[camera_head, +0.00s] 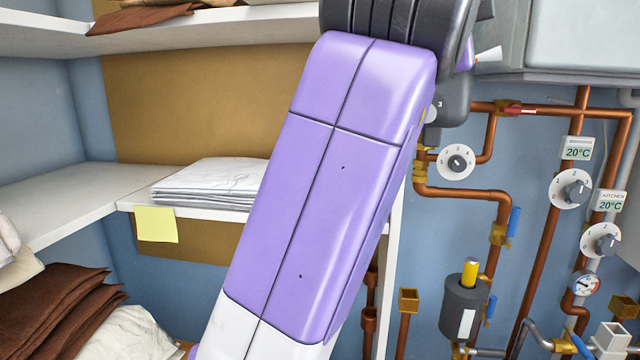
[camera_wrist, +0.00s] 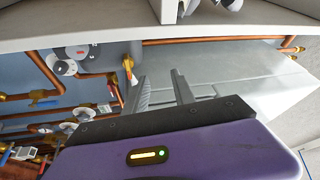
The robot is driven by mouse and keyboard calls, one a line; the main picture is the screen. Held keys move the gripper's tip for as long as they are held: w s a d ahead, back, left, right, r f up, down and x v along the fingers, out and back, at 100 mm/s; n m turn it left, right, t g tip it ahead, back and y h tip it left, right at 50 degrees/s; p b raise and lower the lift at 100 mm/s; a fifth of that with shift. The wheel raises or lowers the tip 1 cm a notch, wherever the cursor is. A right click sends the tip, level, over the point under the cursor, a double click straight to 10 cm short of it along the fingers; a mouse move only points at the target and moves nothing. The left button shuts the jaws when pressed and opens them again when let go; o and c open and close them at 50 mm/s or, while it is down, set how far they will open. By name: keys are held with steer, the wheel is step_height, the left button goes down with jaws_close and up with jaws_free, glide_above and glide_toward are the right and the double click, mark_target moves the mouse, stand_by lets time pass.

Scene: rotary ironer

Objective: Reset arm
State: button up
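My gripper (camera_wrist: 159,80) shows in the wrist view, with its two grey fingers apart and nothing seen between them. The fingers point toward a pale grey box-like unit (camera_wrist: 240,70). A brass valve with a red and white handle (camera_wrist: 128,66) is close to the left finger in the picture; I cannot tell the distance. In the head view my purple arm link rises through the middle of the picture, and the gripper itself is not visible there.
Copper pipes (camera_head: 465,192) with dials (camera_head: 572,189) and valves run along the blue wall at right. A grey wall unit (camera_head: 585,35) hangs above them. White shelves (camera_head: 75,195) at left hold folded white linen (camera_head: 210,183); brown cloths (camera_head: 60,300) lie below. My arm hides the middle.

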steer(key=s+a+f+n+t+y, duration=0.2)
steer(key=a+f+n+t+y, duration=0.55)
steer(key=n, duration=0.65)
steer(key=s+f+n+y, duration=0.3)
steer(key=f+n, duration=0.1)
steer(key=f, duration=0.4)
steer(key=s+a+f+n+y, duration=0.15)
steer(key=f+n, duration=0.25)
steer(key=f, duration=0.4)
steer(key=s+f+n+y, duration=0.3)
steer(key=f, duration=0.5)
steer(key=s+d+f+m+g+h, duration=0.1)
steer(key=s+d+f+g, duration=0.2)
steer(key=s+f, duration=0.6)
steer(key=s+d+f+m+g+h, duration=0.1)
steer(key=s+d+f+g, duration=0.2)
steer(key=s+f, duration=0.6)
steer(key=s+d+f+g+h, duration=0.2)
steer(key=s+d+f+g, duration=0.2)
steer(key=s+f, duration=0.5)
steer(key=s+d, duration=0.1)
steer(key=s, duration=0.6)
steer(key=shift+f+m, duration=0.4)
